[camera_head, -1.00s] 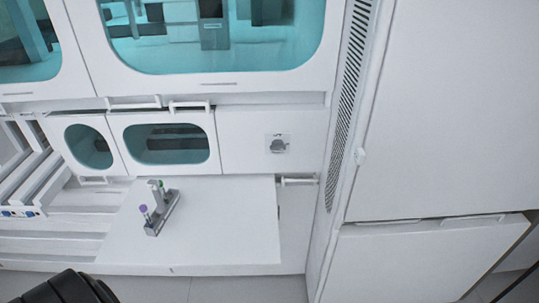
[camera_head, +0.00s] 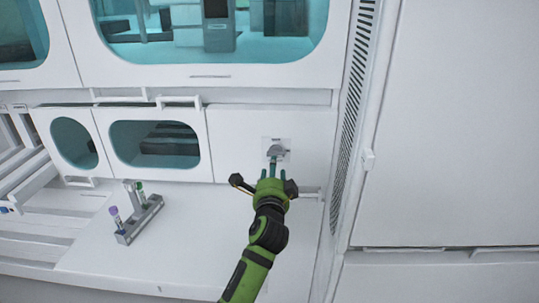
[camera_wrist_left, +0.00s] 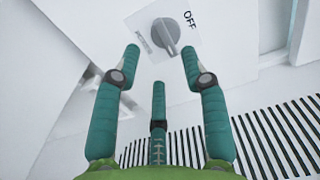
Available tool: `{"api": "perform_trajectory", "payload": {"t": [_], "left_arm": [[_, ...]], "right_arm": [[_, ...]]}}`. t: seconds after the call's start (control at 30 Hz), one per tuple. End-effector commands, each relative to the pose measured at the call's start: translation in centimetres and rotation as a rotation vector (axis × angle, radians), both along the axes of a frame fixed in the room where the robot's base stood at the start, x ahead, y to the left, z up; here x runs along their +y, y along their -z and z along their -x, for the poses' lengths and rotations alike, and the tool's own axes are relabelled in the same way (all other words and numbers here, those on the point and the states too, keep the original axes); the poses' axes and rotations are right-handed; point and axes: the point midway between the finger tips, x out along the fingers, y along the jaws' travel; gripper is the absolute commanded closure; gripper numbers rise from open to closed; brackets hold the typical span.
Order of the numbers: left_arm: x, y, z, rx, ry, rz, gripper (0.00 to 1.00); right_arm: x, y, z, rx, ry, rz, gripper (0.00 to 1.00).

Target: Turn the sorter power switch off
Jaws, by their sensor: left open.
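The power switch is a grey rotary knob (camera_head: 276,151) on a small pale plate on the white front panel. It also shows in the left wrist view (camera_wrist_left: 165,34), with "OFF" printed beside it and fainter marking on the other side. I cannot tell which setting it points to. My left gripper (camera_head: 273,165), green with teal fingers, is open just in front of the knob. In the left wrist view its fingers (camera_wrist_left: 161,52) are spread with the knob beyond and between the tips, apparently not touching. My right gripper is not in view.
A tube rack (camera_head: 139,219) with a purple-capped and a green-capped tube stands on the white shelf (camera_head: 190,240). A horizontal bar handle (camera_head: 311,193) sits right of my gripper. A vented column (camera_head: 352,125) rises to the right. Windowed doors (camera_head: 155,144) are left.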

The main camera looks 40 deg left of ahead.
Motion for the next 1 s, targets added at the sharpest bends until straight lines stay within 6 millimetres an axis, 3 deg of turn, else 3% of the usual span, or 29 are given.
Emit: {"api": "perform_trajectory", "payload": {"t": [0.2,0.3,0.5,0.8,0.83,0.9,0.93,1.0], "left_arm": [[1.7,-0.1,-2.8,0.001,0.0,-0.001,0.56],[2.5,0.0,-3.9,0.001,-0.001,0.001,0.56],[3.3,0.0,-5.4,0.0,0.001,0.002,0.56],[3.4,0.1,-5.6,0.001,0.001,0.003,0.56],[3.4,0.1,-5.6,0.001,0.001,0.003,0.64],[3.4,0.1,-5.6,0.001,0.001,0.003,0.92],[3.4,0.1,-5.6,0.001,0.001,0.003,1.0],[3.4,0.1,-5.5,0.001,0.001,0.003,1.0]], "right_arm": [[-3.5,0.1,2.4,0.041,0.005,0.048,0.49],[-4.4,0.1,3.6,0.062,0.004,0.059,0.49],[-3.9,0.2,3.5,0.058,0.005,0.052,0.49],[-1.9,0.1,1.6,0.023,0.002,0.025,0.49],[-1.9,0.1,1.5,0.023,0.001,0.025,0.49],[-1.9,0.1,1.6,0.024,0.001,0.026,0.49],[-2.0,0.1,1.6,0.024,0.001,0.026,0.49],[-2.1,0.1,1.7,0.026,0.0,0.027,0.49]]}}
